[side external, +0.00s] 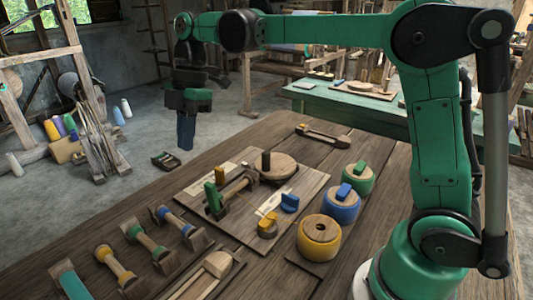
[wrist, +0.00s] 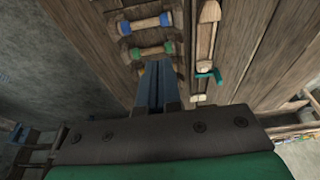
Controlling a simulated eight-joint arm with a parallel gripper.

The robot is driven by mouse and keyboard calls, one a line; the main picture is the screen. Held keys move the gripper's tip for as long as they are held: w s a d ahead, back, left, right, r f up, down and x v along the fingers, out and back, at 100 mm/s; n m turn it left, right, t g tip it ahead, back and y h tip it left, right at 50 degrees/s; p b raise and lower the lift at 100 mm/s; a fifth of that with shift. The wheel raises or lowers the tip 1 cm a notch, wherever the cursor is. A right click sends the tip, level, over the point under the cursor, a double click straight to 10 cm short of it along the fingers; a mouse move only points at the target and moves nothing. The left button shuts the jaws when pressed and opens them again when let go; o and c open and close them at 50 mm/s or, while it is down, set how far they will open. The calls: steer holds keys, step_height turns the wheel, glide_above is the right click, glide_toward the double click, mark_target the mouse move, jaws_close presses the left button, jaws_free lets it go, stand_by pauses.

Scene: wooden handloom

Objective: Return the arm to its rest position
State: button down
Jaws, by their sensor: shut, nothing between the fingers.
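My gripper (side external: 186,133) hangs from my green arm at the left, fingers pointing down. It is above and beyond the far left edge of the wooden table (side external: 130,207) and apart from everything on it. Its blue fingers also show in the wrist view (wrist: 158,85), pressed together with nothing between them. In that view the fingertips overlap the area near a green-ended spool (wrist: 152,52) and a blue-ended spool (wrist: 145,24); the gap in height cannot be told there.
A board with a round wooden disc (side external: 279,166) and pegs lies mid-table. Capped pots, including a yellow one (side external: 320,236), stand to its right. Several spools (side external: 147,246) lie in front. A shuttle (side external: 323,134) lies near the far edge. A green table (side external: 345,101) stands behind.

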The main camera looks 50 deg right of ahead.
steer(key=shift+s+d+r, duration=0.1)
stand_by(0.3)
steer(key=s+d+f+m+t+h, duration=0.1)
steer(key=s+d+f+m+t, duration=0.2)
steer(key=s+m, duration=0.45)
steer(key=s+d+f+m+t+h, duration=0.2)
steer(key=s+m+t, duration=0.2)
steer(key=m, duration=0.6)
steer(key=w+a+m+g+h, duration=0.1)
steer(key=w+a+h, duration=0.2)
steer(key=a, duration=0.4)
steer(key=w+a+m+g+h, duration=0.1)
steer(key=w+a+h, duration=0.25)
steer(key=a, duration=0.35)
steer(key=shift+y, duration=0.35)
steer(key=x, duration=0.9)
steer(key=shift+r, duration=0.15)
steer(key=d, duration=0.3)
steer(key=shift+w+d+f, duration=0.15)
steer(key=shift+d+f, duration=0.05)
steer(key=shift+d, duration=0.5)
